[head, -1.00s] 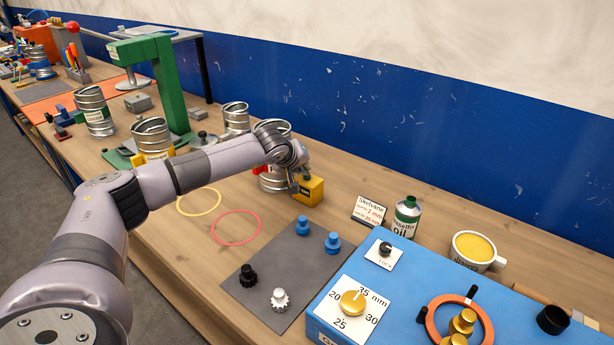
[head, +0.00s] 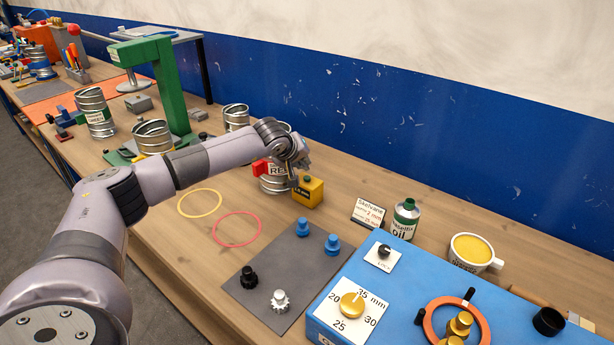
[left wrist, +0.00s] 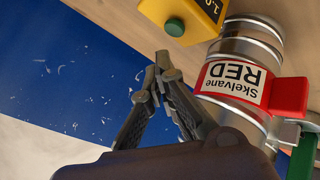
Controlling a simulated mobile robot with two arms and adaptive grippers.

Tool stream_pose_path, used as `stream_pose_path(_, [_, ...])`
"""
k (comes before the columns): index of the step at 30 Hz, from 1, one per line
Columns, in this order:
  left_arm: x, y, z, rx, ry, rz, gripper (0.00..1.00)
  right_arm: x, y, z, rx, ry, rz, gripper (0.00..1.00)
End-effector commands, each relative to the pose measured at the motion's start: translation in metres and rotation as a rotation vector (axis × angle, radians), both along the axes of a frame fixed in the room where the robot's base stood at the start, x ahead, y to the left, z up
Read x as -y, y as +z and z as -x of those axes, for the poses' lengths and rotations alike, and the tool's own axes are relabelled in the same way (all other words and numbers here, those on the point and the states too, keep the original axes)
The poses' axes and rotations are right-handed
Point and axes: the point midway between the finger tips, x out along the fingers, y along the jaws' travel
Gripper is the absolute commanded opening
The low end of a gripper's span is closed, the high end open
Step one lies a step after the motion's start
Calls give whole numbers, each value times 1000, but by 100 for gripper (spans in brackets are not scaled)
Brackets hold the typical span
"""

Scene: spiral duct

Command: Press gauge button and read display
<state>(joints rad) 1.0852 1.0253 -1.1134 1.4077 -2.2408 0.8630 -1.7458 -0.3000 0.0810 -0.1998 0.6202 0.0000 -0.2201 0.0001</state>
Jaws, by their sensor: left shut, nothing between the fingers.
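The gauge (head: 308,192) is a small yellow box with a green button (head: 307,180) on top and dark display characters on its front. In the left wrist view the gauge (left wrist: 196,12) is partly cut off; its display reads about "1.0", the rest out of frame. The green button also shows there (left wrist: 175,27). My left gripper (left wrist: 163,62) is shut and empty. Its fingertips are close to the button but appear apart from it. In the head view the left gripper (head: 296,172) is just above and behind the gauge, partly hidden by its own wrist.
A metal duct piece labelled "Skelvane RED" (left wrist: 243,75) with a red clamp stands right beside the gauge. Other duct pieces (head: 153,136) and a green press (head: 168,85) stand farther left. A blue box with dials (head: 400,285) is at right. Bench around the rings (head: 237,228) is clear.

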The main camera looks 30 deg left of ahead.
Motion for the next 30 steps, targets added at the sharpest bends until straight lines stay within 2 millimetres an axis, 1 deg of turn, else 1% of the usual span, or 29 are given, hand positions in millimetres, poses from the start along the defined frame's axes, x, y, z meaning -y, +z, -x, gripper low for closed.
stream_pose_path(1, [0,9,0,1,0,0,0,0,6,0,0,0,0,40])
stream_pose_path(10, [0,38,0,2,0,-1,0,0,22,0,0,0,0,40])
stream_pose_path(12, [0,40,0,1,-1,-1,0,0,23,0,0,0,0,40])
stream_pose_path(30, [0,39,0,1,-1,0,0,-2,22,0,1,-1,-2,40])
